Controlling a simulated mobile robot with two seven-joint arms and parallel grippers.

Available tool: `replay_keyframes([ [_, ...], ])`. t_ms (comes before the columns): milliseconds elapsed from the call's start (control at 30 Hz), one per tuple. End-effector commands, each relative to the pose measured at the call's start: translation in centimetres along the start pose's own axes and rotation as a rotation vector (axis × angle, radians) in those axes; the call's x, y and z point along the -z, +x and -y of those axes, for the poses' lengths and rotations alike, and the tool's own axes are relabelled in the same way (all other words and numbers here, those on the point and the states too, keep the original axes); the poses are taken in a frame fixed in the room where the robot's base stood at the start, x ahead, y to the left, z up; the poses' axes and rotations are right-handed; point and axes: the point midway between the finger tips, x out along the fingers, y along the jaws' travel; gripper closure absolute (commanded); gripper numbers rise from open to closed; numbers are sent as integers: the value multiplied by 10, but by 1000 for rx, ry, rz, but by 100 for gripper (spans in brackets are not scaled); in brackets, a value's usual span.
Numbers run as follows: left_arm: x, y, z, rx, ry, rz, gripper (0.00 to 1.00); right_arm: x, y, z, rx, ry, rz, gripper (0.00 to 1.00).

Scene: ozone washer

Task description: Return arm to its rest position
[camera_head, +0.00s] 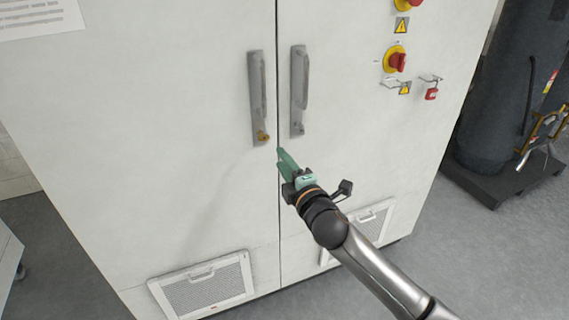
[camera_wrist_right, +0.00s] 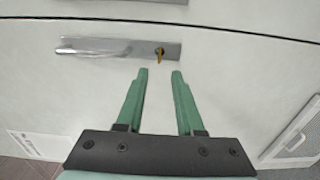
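My right gripper (camera_head: 283,157) is in front of the white cabinet, just below its two door handles. In the wrist view its two green fingers (camera_wrist_right: 160,73) are apart with nothing between them, and the cabinet face shows behind. The left door handle (camera_head: 258,98) has a brass-coloured key (camera_head: 263,136) at its lower end. The key also shows in the wrist view (camera_wrist_right: 159,57), just beyond the fingertips and apart from them. The right door handle (camera_head: 299,92) stands beside it. Both doors look shut. My left gripper is not in view.
The white cabinet (camera_head: 160,130) fills the middle, with vent grilles (camera_head: 203,288) low down. Red and yellow switches (camera_head: 396,60) and a red padlock (camera_head: 431,94) sit at its upper right. A dark tank (camera_head: 510,90) stands on a base at the right. Grey floor (camera_head: 480,260) is clear at lower right.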

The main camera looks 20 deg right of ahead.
Motion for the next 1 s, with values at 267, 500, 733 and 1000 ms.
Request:
replay_keyframes([
  [267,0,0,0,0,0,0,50,0,-4,0,0,-1,1,64],
  [500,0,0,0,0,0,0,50,0,-4,0,0,0,0,64],
  [733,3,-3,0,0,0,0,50,8,-25,50,106,160,-13,64],
  [1000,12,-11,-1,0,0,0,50,34,-134,190,439,755,70,64],
])
